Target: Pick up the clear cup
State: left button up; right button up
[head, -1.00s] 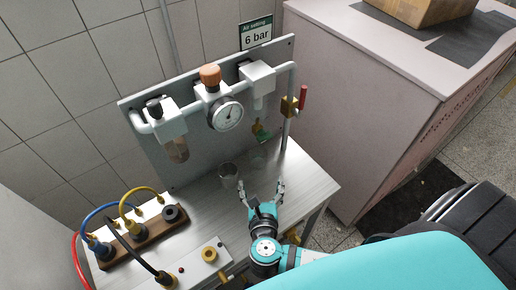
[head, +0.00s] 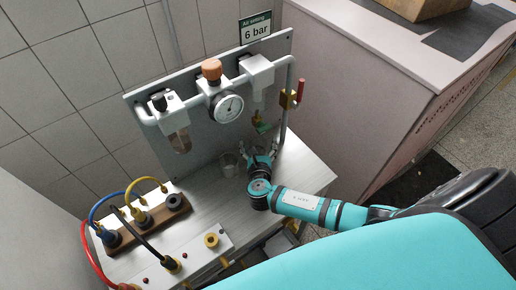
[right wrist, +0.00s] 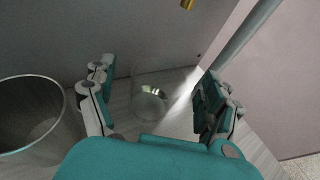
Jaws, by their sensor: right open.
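A clear cup (right wrist: 150,105) stands on the metal bench in the right wrist view, faint and see-through, between the two fingers of my right gripper (right wrist: 157,78). The fingers are open, with visible gaps to the cup on both sides. In the head view my right gripper (head: 259,153) is low over the bench near the back panel and largely hides that cup. A second, greyer see-through cup (right wrist: 32,115) stands to the left, outside the left finger; it also shows in the head view (head: 228,164). My left gripper is not in view.
A grey back panel with white pipes, a gauge (head: 229,107) and a red-handled valve (head: 301,90) stands behind. A wooden block (head: 150,218) with hose fittings sits at left. A brass fitting (head: 211,240) is in front. Clear bench lies between.

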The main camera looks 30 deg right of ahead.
jog(key=shift+w+d+f, duration=0.3)
jog(key=shift+w, duration=0.3)
jog(key=c, duration=1.1)
jog(key=shift+o, duration=0.2)
